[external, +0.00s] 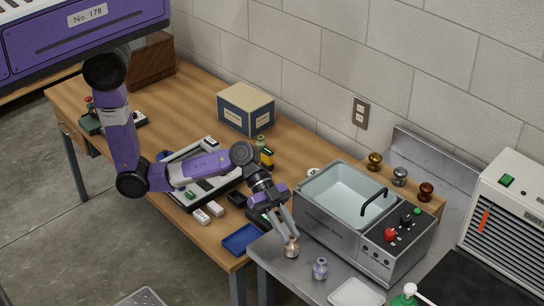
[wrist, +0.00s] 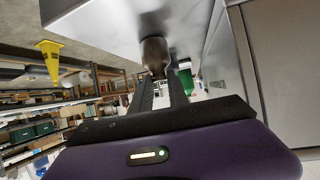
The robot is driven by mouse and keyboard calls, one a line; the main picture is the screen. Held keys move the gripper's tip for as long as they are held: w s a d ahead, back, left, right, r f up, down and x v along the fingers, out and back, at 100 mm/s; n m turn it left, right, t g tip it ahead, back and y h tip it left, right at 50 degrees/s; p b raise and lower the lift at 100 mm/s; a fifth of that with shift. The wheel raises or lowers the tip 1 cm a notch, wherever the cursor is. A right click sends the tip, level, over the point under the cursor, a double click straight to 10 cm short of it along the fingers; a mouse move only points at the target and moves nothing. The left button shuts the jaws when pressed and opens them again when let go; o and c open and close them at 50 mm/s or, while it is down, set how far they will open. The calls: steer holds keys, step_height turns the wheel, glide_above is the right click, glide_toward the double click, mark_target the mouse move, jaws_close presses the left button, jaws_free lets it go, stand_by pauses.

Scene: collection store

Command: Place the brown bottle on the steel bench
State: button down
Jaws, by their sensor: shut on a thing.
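My gripper (external: 287,232) is shut on the small brown bottle (external: 291,248), which is upright over the left part of the steel bench (external: 299,271). In the wrist view the bottle (wrist: 155,54) sits between the two fingertips (wrist: 157,78), close to the pale bench surface (wrist: 95,14). The bottle's base appears at or just above the bench; I cannot tell whether it touches. The fingers hide part of the bottle.
A steel sink-like bath (external: 310,221) with a black handle stands right behind the bottle. A blue tray (external: 241,239) lies on the wooden table (external: 185,92).

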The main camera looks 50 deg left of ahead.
steer(key=shift+f, duration=0.2)
steer(key=c, duration=1.3)
jaws_free()
steer(key=shift+r, duration=0.1)
